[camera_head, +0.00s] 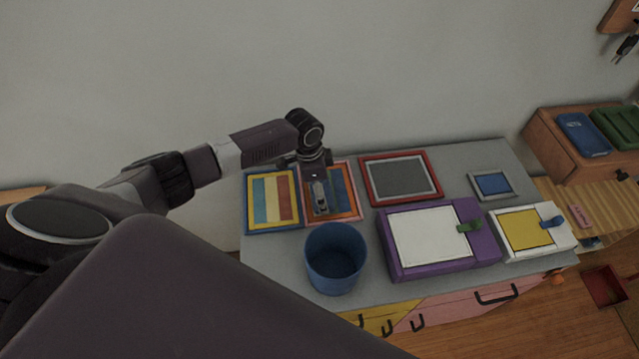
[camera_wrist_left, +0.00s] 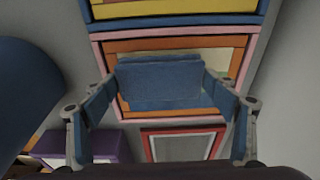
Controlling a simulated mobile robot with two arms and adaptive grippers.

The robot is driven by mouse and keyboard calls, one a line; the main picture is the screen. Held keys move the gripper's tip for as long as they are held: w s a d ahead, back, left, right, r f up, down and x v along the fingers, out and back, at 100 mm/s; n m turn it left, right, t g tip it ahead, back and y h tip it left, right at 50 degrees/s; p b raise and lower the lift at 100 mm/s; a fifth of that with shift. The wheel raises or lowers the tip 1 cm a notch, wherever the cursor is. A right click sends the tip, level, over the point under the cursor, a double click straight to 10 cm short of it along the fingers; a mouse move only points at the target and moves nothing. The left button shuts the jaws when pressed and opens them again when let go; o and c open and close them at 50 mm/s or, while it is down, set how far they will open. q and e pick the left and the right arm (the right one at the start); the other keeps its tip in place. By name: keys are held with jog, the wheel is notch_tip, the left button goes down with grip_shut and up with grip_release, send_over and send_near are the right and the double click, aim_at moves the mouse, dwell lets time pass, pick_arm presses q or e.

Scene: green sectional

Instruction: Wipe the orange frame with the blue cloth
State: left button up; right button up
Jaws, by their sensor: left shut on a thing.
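The orange frame (camera_head: 354,205) has a pink outer edge and lies flat on the grey top of a cabinet, towards the back left. It also shows in the left wrist view (camera_wrist_left: 128,45). My left gripper (camera_head: 320,207) points down over it and hides part of it. In the left wrist view, the gripper (camera_wrist_left: 160,88) is shut on the blue cloth (camera_wrist_left: 160,82), which is spread between its two fingers. The cloth covers the middle of the frame in that view. I cannot tell whether it touches the frame. My right gripper is not in view.
A blue-rimmed striped frame (camera_head: 272,201) is close left of the orange frame, and a red frame (camera_head: 431,183) is at its right. A tall blue bin (camera_head: 336,272) stands in front. A purple box (camera_head: 440,264) and a small blue frame (camera_head: 493,184) are farther right.

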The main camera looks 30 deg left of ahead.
pick_arm(q)
jog(key=shift+w+a+f+b, duration=0.15)
jog(key=shift+w+a+b, duration=0.35)
jog(key=shift+w+b, duration=0.15)
jog(key=shift+w+a+f+b, duration=0.15)
jog(key=shift+w+a+b, duration=0.3)
jog(key=shift+w+b, duration=0.2)
jog(key=shift+w+a+r+b, duration=0.1)
jog(key=shift+w+a+b, duration=0.25)
jog(key=shift+w+b, duration=0.05)
jog(key=shift+s+d+r+p, duration=0.15)
jog(key=shift+s+d+p, duration=0.3)
jog(key=shift+p, duration=0.55)
jog(key=shift+s+p, duration=0.3)
jog(key=shift+s+d, duration=0.2)
jog(key=shift+w, duration=0.1)
